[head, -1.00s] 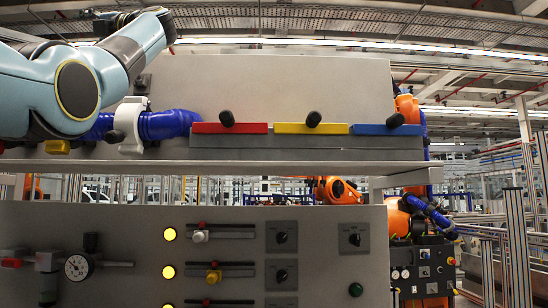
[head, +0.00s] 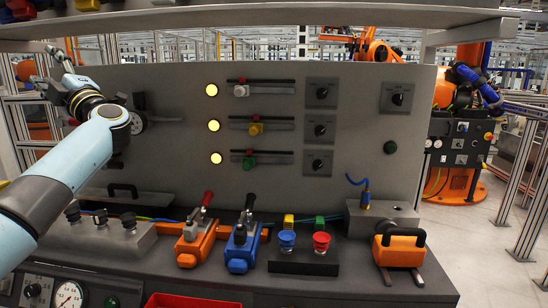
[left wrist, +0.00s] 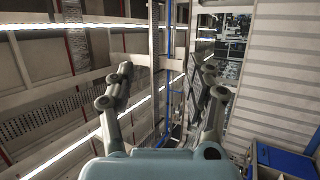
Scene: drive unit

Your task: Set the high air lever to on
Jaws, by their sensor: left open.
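The grey panel (head: 330,200) carries a round white gauge (head: 138,122) at its left, with a dark handle (head: 139,100) just above it. Another dark fitting (head: 117,161) shows lower down, partly behind my arm. I cannot tell which of these is the high air lever or how it is set. My left gripper (head: 58,72) is at the panel's upper left edge, left of the gauge, pointing up and left. In the left wrist view its two fingers (left wrist: 167,78) are spread with nothing between them. My right gripper is in neither view.
An overhead shelf (head: 300,17) crosses above the panel. Orange (head: 196,243) and blue (head: 242,245) lever units stand on the bench below.

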